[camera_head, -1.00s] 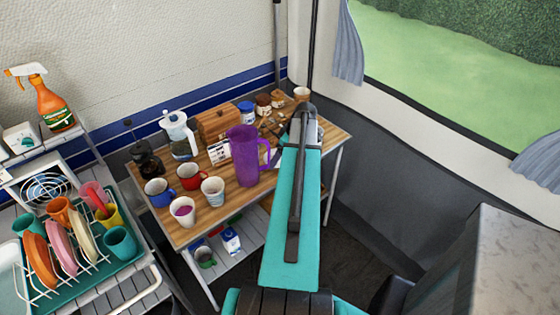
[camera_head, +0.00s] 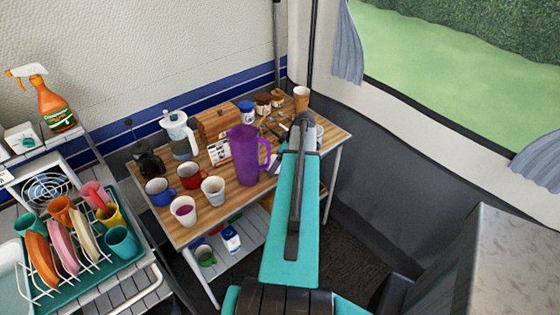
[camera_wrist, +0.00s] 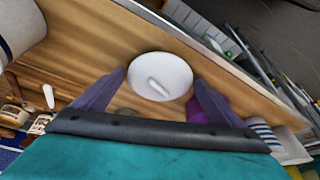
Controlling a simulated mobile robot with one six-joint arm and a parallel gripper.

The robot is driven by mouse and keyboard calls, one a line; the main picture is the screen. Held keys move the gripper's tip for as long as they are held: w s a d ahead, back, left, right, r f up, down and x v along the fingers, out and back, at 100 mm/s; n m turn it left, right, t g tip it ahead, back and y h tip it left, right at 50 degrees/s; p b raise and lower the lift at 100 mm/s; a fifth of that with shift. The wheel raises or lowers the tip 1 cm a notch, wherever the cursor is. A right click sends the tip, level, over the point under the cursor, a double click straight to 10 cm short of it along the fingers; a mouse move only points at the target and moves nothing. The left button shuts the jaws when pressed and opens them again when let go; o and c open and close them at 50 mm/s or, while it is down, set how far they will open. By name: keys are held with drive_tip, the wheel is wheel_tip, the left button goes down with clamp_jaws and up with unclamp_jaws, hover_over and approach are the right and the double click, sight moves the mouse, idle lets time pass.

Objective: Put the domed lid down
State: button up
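The white domed lid (camera_wrist: 148,65) shows in the wrist view, round, with its raised handle facing the camera. My gripper (camera_wrist: 159,78) has its two fingers spread, one on each side of the lid, with their tips at its rim. It looks shut on the lid by the rim. The lid is above the wooden tabletop (camera_wrist: 80,50); I cannot tell whether it touches the wood. In the head view my arm hides the fingers and the lid.
A tall purple jug (camera_head: 246,155) stands just left of my arm. A wooden cup (camera_head: 301,97) stands at the table's back corner. Mugs (camera_head: 190,176), a glass pot (camera_head: 178,135) and jars (camera_head: 263,103) crowd the table's left and back. A dish rack (camera_head: 85,260) stands at left.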

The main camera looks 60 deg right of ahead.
drive_tip(key=shift+o, duration=0.8)
drive_tip(key=shift+r, duration=0.15)
drive_tip(key=shift+r, duration=0.1)
drive_tip(key=b+v, duration=0.3)
drive_tip(key=v, duration=0.8)
drive_tip(key=shift+s+r, duration=0.15)
drive_tip(key=shift+r, duration=0.25)
